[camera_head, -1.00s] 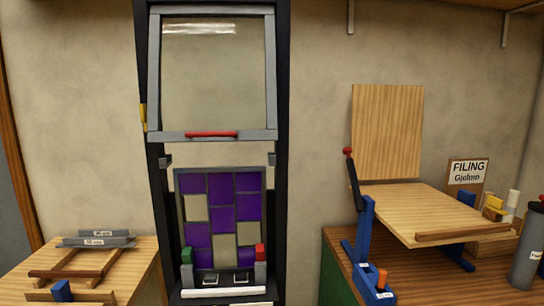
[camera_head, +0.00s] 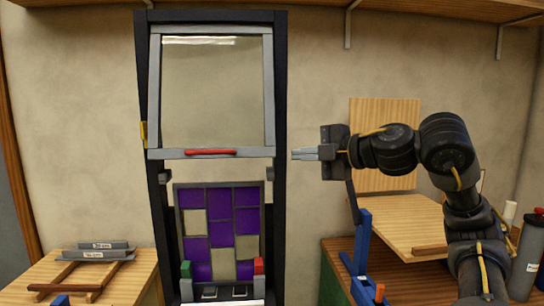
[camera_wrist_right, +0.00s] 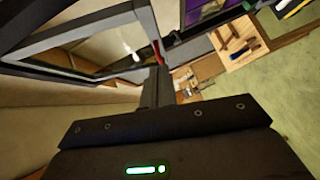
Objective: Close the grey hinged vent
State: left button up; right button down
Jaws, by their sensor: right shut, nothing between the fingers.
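The grey hinged vent (camera_head: 269,90) is a grey frame around a clear pane, in the upper part of a tall black frame (camera_head: 281,215). A red handle (camera_head: 210,152) lies along its bottom rail. The bottom rail overlaps the black posts and looks swung out toward me; how far is hard to tell. My right gripper (camera_head: 294,154) is shut and empty, just right of the vent's lower right corner, with a small gap in the picture. The wrist view shows the fingers (camera_wrist_right: 156,85) close to the vent frame (camera_wrist_right: 80,35) and red handle (camera_wrist_right: 158,52). My left gripper is out of view.
A purple and cream leaded panel (camera_head: 221,225) stands below the vent. A low bench (camera_head: 140,275) with grey strips is at left. At right, a bench holds a tilted wooden board (camera_head: 395,225) and a blue clamp stand (camera_head: 363,240) beneath my right arm. A shelf (camera_head: 420,8) runs above.

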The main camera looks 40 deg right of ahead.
jog(key=p, duration=0.3)
send_near(259, 156)
jog(key=w+a, duration=0.3)
jog(key=shift+w+d+f, duration=0.3)
jog(key=shift+w+d, duration=0.2)
jog(key=shift+w, duration=0.3)
jog(key=shift+w+d+f, duration=0.2)
jog(key=shift+w+d, duration=0.35)
